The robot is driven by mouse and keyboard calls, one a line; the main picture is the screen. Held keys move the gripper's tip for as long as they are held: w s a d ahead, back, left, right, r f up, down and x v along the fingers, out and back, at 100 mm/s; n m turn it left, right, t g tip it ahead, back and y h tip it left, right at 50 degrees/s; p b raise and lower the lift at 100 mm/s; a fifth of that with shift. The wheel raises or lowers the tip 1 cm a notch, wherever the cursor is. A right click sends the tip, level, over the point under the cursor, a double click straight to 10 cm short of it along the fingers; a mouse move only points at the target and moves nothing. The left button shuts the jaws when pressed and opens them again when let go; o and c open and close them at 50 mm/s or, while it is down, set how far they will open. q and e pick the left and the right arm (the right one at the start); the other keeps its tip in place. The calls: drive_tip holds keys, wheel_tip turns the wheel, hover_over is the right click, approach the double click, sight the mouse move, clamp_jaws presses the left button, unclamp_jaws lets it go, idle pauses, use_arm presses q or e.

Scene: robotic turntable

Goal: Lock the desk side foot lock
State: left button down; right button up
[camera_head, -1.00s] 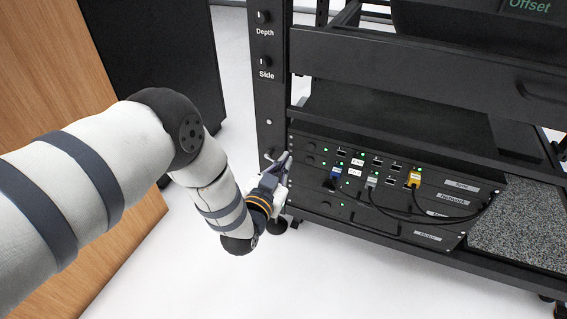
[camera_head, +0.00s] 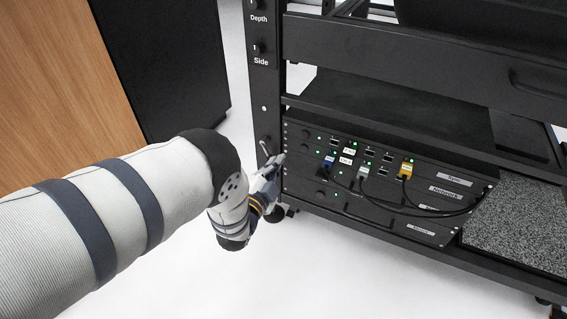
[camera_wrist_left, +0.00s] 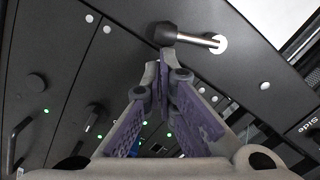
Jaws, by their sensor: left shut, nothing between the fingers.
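A small lever with a black knob and a bright metal shaft (camera_wrist_left: 192,38) sticks out of the dark rack post in the left wrist view. In the head view a small lever (camera_head: 265,147) shows on the lower part of the left post, just above my gripper. My left gripper (camera_head: 274,165) is at the post's lower end. In the left wrist view its purple-padded fingers (camera_wrist_left: 165,68) are drawn together at the tips, empty, just below the black knob. I cannot tell whether they touch it. My right gripper is not in view.
The rack post (camera_head: 264,95) carries "Depth" and "Side" knobs. To its right are stacked units with plugged cables (camera_head: 400,205) and green lights. A speckled panel (camera_head: 515,222) is at right. A wooden panel (camera_head: 60,80) and dark cabinet (camera_head: 165,65) stand left. White floor (camera_head: 300,280) is clear in front.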

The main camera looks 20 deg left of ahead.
use_arm(q)
drive_tip(key=shift+a+f+m+b, duration=0.3)
drive_tip(key=shift+a+f+m, duration=0.4)
drive_tip(key=shift+m, duration=0.4)
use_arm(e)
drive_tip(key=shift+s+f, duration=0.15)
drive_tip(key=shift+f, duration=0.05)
